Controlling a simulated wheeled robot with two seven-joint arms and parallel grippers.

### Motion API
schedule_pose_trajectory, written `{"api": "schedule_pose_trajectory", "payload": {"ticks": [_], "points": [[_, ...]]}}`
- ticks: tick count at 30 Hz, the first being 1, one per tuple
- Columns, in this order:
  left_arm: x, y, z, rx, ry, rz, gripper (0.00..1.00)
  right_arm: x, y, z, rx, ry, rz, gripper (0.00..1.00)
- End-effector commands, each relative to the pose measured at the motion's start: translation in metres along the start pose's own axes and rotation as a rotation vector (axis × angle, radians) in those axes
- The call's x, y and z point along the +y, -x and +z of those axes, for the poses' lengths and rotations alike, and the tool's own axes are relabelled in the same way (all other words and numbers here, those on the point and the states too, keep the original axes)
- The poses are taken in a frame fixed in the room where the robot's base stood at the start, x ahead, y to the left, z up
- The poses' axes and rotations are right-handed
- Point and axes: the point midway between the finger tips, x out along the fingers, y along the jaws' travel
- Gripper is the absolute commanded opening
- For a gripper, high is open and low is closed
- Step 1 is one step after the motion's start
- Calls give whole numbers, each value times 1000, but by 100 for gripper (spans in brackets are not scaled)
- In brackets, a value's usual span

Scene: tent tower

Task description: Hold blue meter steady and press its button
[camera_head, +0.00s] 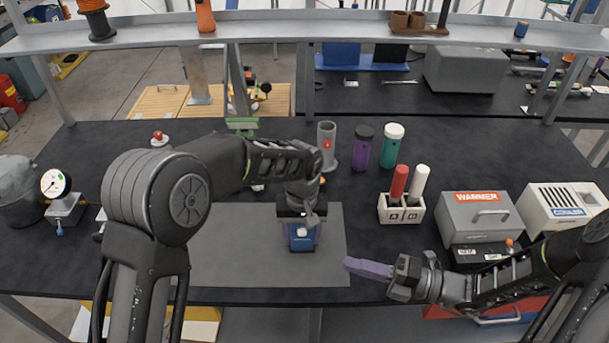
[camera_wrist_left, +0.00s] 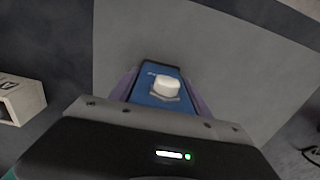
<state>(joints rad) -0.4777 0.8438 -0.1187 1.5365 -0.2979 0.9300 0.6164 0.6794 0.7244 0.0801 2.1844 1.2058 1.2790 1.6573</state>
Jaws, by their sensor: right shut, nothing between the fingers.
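The blue meter (camera_head: 301,240) stands on the grey mat (camera_head: 240,262) in the middle of the table. Its white button shows in the left wrist view (camera_wrist_left: 166,86), on top of the blue body (camera_wrist_left: 148,98). My left gripper (camera_head: 301,222) reaches down over the meter from above. In the left wrist view its purple fingers lie close against both sides of the meter, shut on it. My right gripper (camera_head: 350,264) is shut and empty, with its purple fingers pointing left, to the right of the meter near the mat's right edge.
A holder with red and white cylinders (camera_head: 401,214) stands right of the mat. Behind it are purple (camera_head: 362,148) and teal (camera_head: 391,146) bottles and a grey cup (camera_head: 327,147). A grey warmer (camera_head: 480,220) stands at the right, a dial gauge (camera_head: 56,184) at the left.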

Motion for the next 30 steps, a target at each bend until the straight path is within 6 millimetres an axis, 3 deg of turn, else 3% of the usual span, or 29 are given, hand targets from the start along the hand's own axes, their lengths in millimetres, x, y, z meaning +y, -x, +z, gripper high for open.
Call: {"api": "schedule_pose_trajectory", "payload": {"ticks": [8, 19, 23, 30], "points": [[1, 1, 0, 2, -1, 3, 78, 0, 0, 0, 0, 0, 0, 0], [3, 8, -1, 5, -1, 6, 78, 0, 0, 0, 0, 0, 0, 0], [3, 22, -1, 6, -1, 6, 78, 0, 0, 0, 0, 0, 0, 0], [3, 70, -2, 8, -2, 7, 78, 0, 0, 0, 0, 0, 0, 0]]}}
